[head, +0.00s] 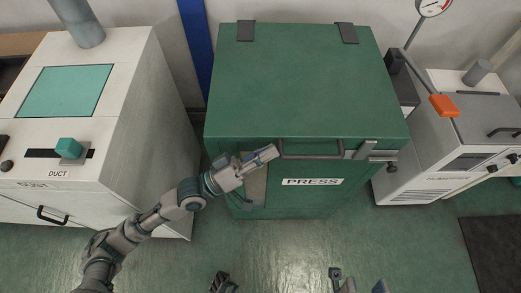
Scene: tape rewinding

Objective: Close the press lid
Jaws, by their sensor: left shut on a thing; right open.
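The green press (250,205) stands in the middle of the head view, with a PRESS label on its front. Its green lid (305,80) lies flat over the top, with dark hinges at the back. A dark bar handle (312,156) runs along the lid's front edge. My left gripper (272,153) is at the handle's left end and is shut on it; its fingers hide the exact contact. My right gripper (357,284) shows only in part at the bottom edge, open, apart from the press.
A white dust duct cabinet (150,110) with a teal knob (68,147) stands at the left. At the right are an orange-tipped lever (443,105), a gauge (433,5) and a white machine (430,165). Green floor (300,245) is clear before the press.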

